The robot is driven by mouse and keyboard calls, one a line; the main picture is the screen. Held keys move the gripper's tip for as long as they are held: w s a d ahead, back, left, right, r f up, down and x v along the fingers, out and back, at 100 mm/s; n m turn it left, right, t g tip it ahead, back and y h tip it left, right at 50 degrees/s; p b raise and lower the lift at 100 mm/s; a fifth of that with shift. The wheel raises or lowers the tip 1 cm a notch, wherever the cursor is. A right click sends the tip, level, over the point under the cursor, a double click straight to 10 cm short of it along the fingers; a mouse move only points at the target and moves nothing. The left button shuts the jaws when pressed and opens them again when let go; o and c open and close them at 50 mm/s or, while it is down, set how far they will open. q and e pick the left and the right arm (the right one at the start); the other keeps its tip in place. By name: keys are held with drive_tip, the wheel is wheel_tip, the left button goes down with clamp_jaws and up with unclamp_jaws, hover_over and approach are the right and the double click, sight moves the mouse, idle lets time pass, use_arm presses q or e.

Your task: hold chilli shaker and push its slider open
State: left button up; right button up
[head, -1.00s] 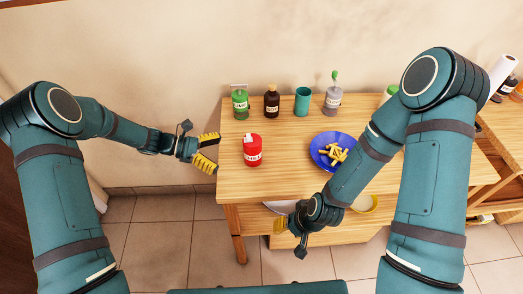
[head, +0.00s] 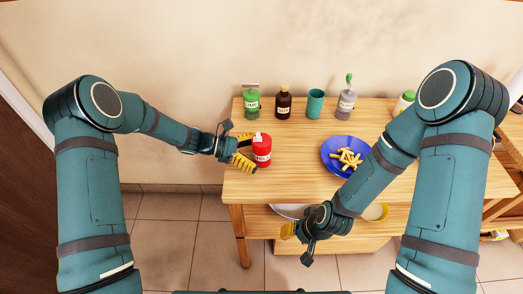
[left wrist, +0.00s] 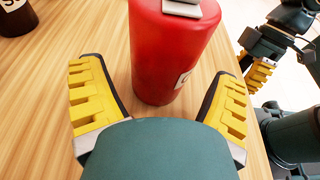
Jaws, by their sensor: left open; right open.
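The red chilli shaker (head: 262,152) stands upright on the wooden table near its left end, with a pale slider on its top. It also shows in the left wrist view (left wrist: 165,60), where the grey-white slider (left wrist: 183,9) is cut off by the top edge. My left gripper (head: 245,159) is open at the shaker's left side. In the left wrist view its yellow fingers (left wrist: 160,100) lie to either side of the shaker's near side, apart from it. My right gripper (head: 296,237) is low in front of the table edge, empty.
A blue plate of fries (head: 334,165) lies right of the shaker. A green bottle (head: 252,102), a dark bottle (head: 284,102), a teal cup (head: 315,104) and a grey dispenser (head: 345,103) stand along the back. The table between is clear.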

use_arm(q)
drive_tip(key=shift+d+f, duration=0.15)
drive_tip(key=shift+d, duration=0.4)
drive_tip(key=shift+c, duration=0.4)
drive_tip(key=c, duration=1.1)
